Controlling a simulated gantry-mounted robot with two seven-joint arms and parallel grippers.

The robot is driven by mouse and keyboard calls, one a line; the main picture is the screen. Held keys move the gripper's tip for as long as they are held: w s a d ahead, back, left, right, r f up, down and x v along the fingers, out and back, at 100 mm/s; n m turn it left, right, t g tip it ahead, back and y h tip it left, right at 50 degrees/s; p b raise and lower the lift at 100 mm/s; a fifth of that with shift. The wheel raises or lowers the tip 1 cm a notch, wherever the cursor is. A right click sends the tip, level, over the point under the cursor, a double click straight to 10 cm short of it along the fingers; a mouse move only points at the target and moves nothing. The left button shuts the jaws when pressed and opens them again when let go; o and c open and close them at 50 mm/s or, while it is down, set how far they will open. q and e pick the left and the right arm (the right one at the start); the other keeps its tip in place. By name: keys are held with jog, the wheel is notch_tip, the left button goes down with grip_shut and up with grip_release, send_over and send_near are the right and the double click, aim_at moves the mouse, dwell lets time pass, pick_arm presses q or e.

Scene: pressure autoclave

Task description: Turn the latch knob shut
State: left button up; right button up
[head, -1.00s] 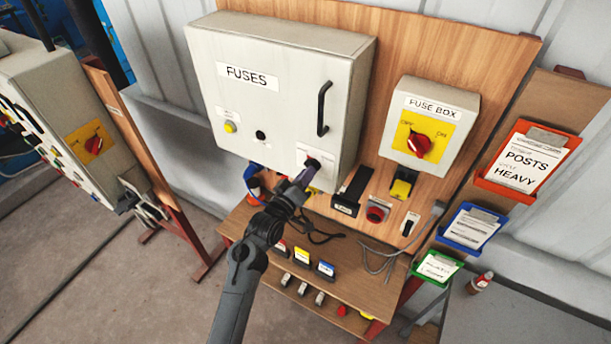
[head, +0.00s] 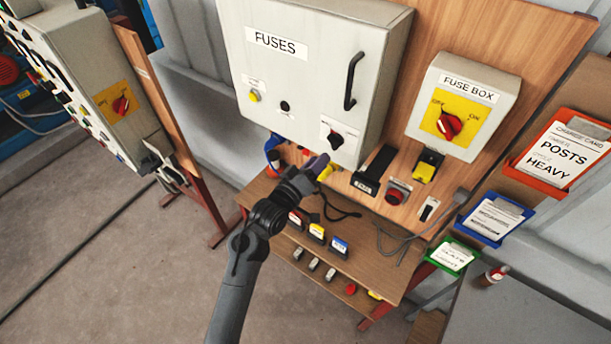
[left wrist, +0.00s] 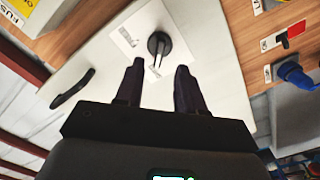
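The black latch knob (head: 336,139) sits on a white label at the lower right of the grey FUSES box door (head: 300,75), and it shows uncovered. In the left wrist view the knob (left wrist: 158,44) is straight ahead, a little beyond the fingertips and in line with the gap between them. My left gripper (head: 318,164) is just below and left of the knob in the head view, apart from it. In the left wrist view its two dark fingers (left wrist: 159,70) are spread with nothing between them. My right gripper is not in view.
A black door handle (head: 354,81) is above the knob. The smaller FUSE BOX (head: 464,105) with a red switch is to the right. Below are a black-and-red button (head: 397,193) and a wooden bench (head: 385,262) with small coloured items.

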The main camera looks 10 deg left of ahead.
pick_arm(q)
jog(key=shift+b+v, duration=0.35)
jog(key=shift+v, duration=2.2)
jog(key=s+a+f+g+y+p, duration=0.25)
jog(key=s+f+g+p, duration=0.2)
jog(key=s+f, duration=0.7)
jog(key=s+a+r+m+g+y+p, duration=0.1)
jog(key=s+a+m+g+y, duration=0.1)
jog(key=s, duration=0.9)
jog(key=s+a+r+m+g+y+p, duration=0.1)
jog(key=s+a+m+g, duration=0.3)
jog(key=s, duration=0.8)
jog(key=shift+a+r+g+y+p, duration=0.35)
jog(key=shift+a+r+g+y, duration=0.35)
jog(key=shift+a+g, duration=0.55)
jog(key=shift+a, duration=0.1)
